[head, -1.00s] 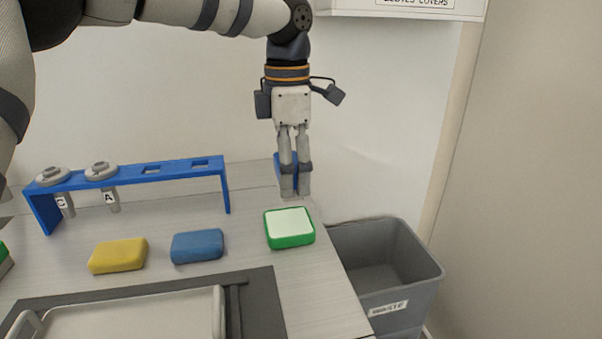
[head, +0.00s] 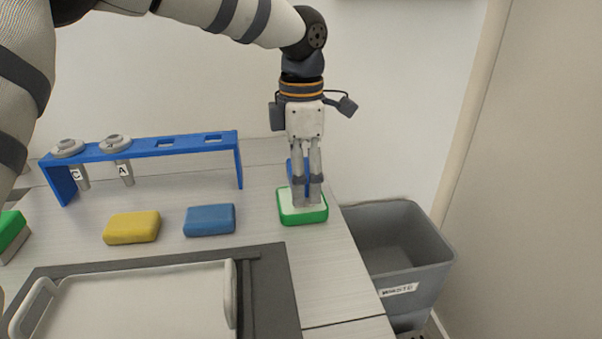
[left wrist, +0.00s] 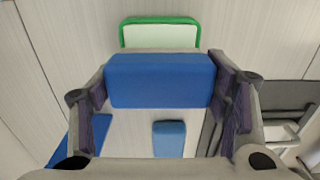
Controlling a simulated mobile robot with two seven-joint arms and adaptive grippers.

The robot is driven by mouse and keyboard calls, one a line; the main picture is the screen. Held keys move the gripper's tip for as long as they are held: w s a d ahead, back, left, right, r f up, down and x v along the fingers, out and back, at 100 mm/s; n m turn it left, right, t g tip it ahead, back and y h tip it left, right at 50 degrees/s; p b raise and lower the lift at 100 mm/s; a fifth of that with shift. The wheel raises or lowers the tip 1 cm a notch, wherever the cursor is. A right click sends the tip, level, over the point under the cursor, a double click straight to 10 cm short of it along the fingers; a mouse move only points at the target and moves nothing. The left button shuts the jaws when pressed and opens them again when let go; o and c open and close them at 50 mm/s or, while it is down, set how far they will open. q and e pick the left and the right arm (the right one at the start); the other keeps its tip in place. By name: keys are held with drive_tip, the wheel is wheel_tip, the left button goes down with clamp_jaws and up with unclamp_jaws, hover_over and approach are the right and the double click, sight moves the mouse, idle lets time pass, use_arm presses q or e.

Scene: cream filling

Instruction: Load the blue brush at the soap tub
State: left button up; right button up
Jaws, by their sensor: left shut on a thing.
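The soap tub (head: 304,219) is a green square tray with a pale white filling, near the right edge of the table. It also shows at the top of the left wrist view (left wrist: 160,36), partly hidden by the brush. My left gripper (head: 307,198) points down over the tub and is shut on the blue brush. The brush is a blue block (left wrist: 160,80) between the fingers in the left wrist view. In the head view the brush (head: 291,172) is mostly hidden behind the fingers. I cannot tell whether its underside touches the soap.
A yellow block (head: 132,228) and a blue block (head: 209,220) lie left of the tub. A blue rack (head: 190,143) holding tools labelled C and A stands behind them. A white tray (head: 150,300) lies in front. A grey waste bin (head: 415,275) stands right of the table.

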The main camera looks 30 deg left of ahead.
use_arm(q)
drive_tip(key=shift+f, duration=0.55)
idle(0.8)
drive_tip(key=shift+f, duration=0.15)
use_arm(e)
drive_tip(key=shift+w+r, duration=0.1)
idle(0.7)
use_arm(q)
drive_tip(key=shift+r+p, duration=0.5)
drive_tip(key=shift+r, duration=3.15)
use_arm(e)
drive_tip(key=shift+w+r+t, duration=0.3)
drive_tip(key=shift+w+r, duration=0.25)
drive_tip(key=shift+w, duration=0.1)
use_arm(q)
drive_tip(key=shift+f, duration=0.1)
use_arm(e)
drive_tip(key=shift+s, duration=0.1)
